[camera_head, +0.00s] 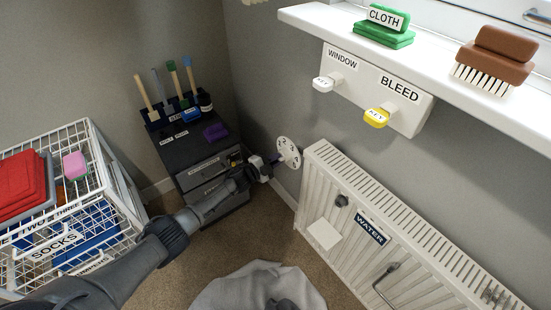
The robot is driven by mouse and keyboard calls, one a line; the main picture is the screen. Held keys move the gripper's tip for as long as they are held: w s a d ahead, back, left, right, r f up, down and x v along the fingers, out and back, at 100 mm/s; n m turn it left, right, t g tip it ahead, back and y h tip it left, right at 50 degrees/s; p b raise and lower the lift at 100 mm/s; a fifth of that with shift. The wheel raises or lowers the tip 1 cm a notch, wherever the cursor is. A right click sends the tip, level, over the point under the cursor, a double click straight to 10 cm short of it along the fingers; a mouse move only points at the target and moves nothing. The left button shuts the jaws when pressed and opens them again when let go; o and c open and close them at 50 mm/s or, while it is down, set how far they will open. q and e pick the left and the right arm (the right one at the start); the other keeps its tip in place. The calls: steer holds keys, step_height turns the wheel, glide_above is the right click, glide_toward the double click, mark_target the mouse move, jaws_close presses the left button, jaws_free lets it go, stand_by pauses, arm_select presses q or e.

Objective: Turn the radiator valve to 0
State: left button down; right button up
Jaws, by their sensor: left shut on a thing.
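The radiator (322,165) is white and ribbed and stands against the wall at right. A white round dial (289,152) with dark marks is by its left upper end. My left arm reaches in from the lower left. My left gripper (270,163) is at the dial's left side, shut on the radiator valve, whose knob is mostly hidden by the fingers. The marks are too small to read, so I cannot tell the setting. My right gripper is not in view.
A white wire basket (118,202) with labelled goods stands at left. A dark drawer cabinet (192,155) with brushes stands behind my left arm. A windowsill (325,18) holds a green cloth (384,36) and a brown brush (497,58). Below hang two keys. Grey fabric (225,292) lies at bottom centre.

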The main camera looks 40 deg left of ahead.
arm_select(q)
steer(key=shift+n, duration=0.5)
steer(key=c, duration=1.2)
jaws_free()
steer(key=shift+o, duration=0.2)
steer(key=p+v, duration=0.5)
steer(key=v, duration=0.8)
steer(key=shift+s, duration=0.4)
steer(key=shift+a+f, duration=0.1)
steer(key=shift+f, duration=0.05)
